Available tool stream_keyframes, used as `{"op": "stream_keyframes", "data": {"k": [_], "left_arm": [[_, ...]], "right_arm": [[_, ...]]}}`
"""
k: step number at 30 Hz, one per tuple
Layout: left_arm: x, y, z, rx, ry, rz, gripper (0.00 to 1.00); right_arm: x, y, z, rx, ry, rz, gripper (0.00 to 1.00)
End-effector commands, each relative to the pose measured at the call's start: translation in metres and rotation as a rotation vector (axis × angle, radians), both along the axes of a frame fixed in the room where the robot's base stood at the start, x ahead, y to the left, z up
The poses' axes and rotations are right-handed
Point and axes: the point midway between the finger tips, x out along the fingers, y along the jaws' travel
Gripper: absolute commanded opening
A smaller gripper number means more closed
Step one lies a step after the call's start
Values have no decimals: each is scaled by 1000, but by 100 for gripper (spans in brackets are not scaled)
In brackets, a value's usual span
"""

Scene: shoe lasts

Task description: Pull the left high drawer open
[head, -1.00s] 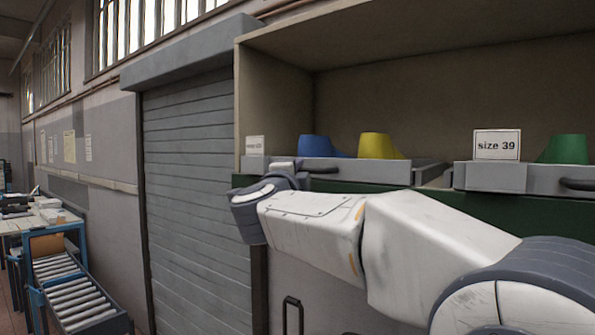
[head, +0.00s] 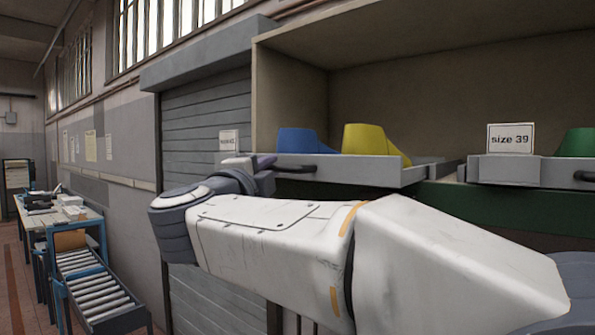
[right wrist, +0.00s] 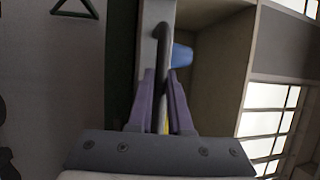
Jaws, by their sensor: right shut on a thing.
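The left high drawer (head: 345,174) is a grey tray that sticks out of the cabinet, partly open. It carries a blue shoe last (head: 303,141) and a yellow shoe last (head: 369,140). Its dark bar handle (head: 298,169) is on the front. My right gripper (head: 264,163) is at the left part of that handle, partly hidden by its own wrist. In the right wrist view, its purple fingers (right wrist: 160,78) are shut on the handle (right wrist: 160,42). The small label (head: 229,141) at the drawer's left is too blurred to read. My left gripper is not in view.
A second drawer (head: 520,172) labelled size 39 holds a green last (head: 576,143) at the right. A grey roller shutter (head: 205,120) stands behind at the left. A roller conveyor (head: 88,285) and a workbench (head: 50,218) are farther left.

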Motion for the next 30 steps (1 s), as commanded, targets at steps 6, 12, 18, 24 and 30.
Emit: {"op": "stream_keyframes", "data": {"k": [6, 12, 18, 24, 30], "left_arm": [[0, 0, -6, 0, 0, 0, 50], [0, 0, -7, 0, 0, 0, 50], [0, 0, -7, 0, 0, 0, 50], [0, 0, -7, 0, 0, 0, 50], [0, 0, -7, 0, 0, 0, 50]], "right_arm": [[-43, 33, -3, 2, 6, 2, 0], [-68, 51, -3, 0, 5, 0, 0], [-80, 58, -3, 1, 5, -4, 0], [-83, 60, -2, 1, 5, -4, 0], [-82, 60, -2, 1, 5, -4, 0]]}}
